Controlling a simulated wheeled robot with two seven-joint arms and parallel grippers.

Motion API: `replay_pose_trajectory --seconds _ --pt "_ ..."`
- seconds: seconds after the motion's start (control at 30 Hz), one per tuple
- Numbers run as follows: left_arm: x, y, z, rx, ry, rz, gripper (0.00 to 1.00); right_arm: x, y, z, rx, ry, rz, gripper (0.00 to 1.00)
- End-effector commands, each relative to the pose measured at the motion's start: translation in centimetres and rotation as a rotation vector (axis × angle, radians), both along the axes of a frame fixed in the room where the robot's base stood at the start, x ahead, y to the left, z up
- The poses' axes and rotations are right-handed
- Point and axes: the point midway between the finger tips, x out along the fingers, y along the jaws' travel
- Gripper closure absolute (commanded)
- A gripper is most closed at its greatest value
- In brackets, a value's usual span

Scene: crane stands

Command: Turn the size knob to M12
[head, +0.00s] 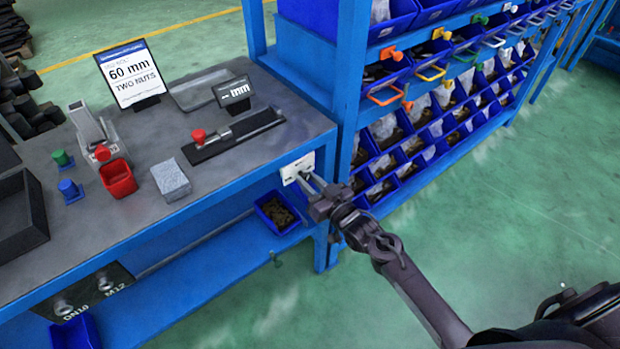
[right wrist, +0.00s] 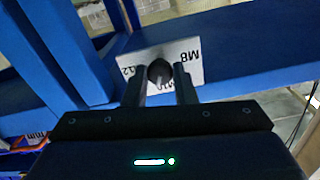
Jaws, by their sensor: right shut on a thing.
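The size knob (right wrist: 160,72) is a dark round knob on a white plate (right wrist: 190,58) with M8 and other partly hidden size marks. The plate (head: 297,168) also shows in the head view, on the bench's front edge at its right end. My right gripper (right wrist: 160,80) is shut on the knob, one finger on each side. In the head view my right gripper (head: 311,183) reaches the plate from the lower right and covers most of the knob. Which mark the knob points to cannot be told. My left gripper is not in view.
The bench (head: 250,170) holds a sign (head: 128,73) reading 60 mm, two nuts, a red cup (head: 118,178), a grey block (head: 171,180) and a slide gauge (head: 235,136). A blue bin (head: 277,213) hangs below. Bin racks (head: 430,120) stand right. The green floor in front is clear.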

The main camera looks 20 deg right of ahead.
Motion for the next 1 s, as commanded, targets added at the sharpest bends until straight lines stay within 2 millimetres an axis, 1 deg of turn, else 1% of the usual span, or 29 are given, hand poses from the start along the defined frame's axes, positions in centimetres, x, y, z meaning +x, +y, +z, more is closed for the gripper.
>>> replay_pose_trajectory --seconds 0.03,0.2,0.8,1.0 --pt "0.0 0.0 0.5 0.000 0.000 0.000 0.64 0.0 0.0 0.2 0.043 0.018 -0.001 0.98" --pt "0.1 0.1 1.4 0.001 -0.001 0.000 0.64 0.0 0.0 0.2 0.195 0.072 -0.002 0.98" --pt "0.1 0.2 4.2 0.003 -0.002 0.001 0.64 0.0 0.0 0.1 0.727 0.264 -0.002 0.98" --pt "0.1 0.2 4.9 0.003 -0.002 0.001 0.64 0.0 0.0 0.1 0.878 0.320 -0.001 0.98"
